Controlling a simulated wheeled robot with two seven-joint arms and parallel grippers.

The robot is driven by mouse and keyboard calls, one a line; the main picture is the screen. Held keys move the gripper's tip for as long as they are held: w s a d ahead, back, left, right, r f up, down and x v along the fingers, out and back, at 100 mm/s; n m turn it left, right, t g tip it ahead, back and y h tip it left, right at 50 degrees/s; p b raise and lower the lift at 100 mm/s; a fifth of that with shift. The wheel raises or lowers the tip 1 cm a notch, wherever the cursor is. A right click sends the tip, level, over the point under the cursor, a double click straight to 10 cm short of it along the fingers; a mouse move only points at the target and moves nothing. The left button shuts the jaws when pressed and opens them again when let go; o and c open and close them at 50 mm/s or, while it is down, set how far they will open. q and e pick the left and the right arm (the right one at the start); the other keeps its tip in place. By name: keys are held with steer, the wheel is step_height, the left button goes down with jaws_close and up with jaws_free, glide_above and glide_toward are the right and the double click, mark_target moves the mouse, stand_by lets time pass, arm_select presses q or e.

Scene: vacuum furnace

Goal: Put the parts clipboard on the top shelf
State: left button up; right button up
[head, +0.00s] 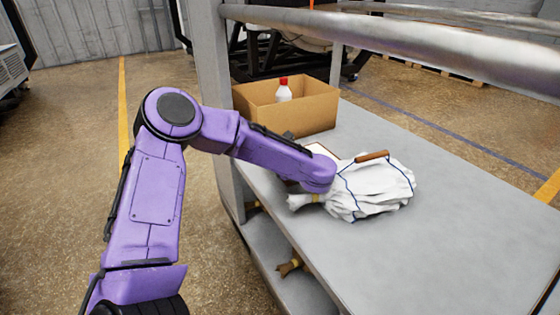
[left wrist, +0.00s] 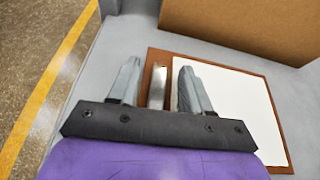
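The parts clipboard (left wrist: 238,105), a brown board with a white sheet and a metal clip, lies flat on the grey shelf (head: 450,210). In the head view only a small piece of the clipboard (head: 322,151) shows behind my purple left arm. In the left wrist view my left gripper (left wrist: 158,78) is over the clipboard's left part. Its two fingers are apart, one on each side of the metal clip (left wrist: 157,88), with gaps visible. Whether the fingertips touch the board is not clear. My left gripper is mostly hidden in the head view. My right gripper is not in view.
A cardboard box (head: 312,108) holding a red-capped white bottle (head: 284,90) stands beyond the clipboard. A crumpled white cloth bundle (head: 372,190) lies right beside my wrist. A metal rail (head: 400,32) runs above the shelf. A lower shelf (head: 262,240) is below. The shelf's right part is clear.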

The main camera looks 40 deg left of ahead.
arm_select(q)
steer(key=shift+r+p, duration=0.25)
steer(key=shift+p, duration=0.05)
steer(key=p+v, duration=0.1)
steer(key=v, duration=1.1)
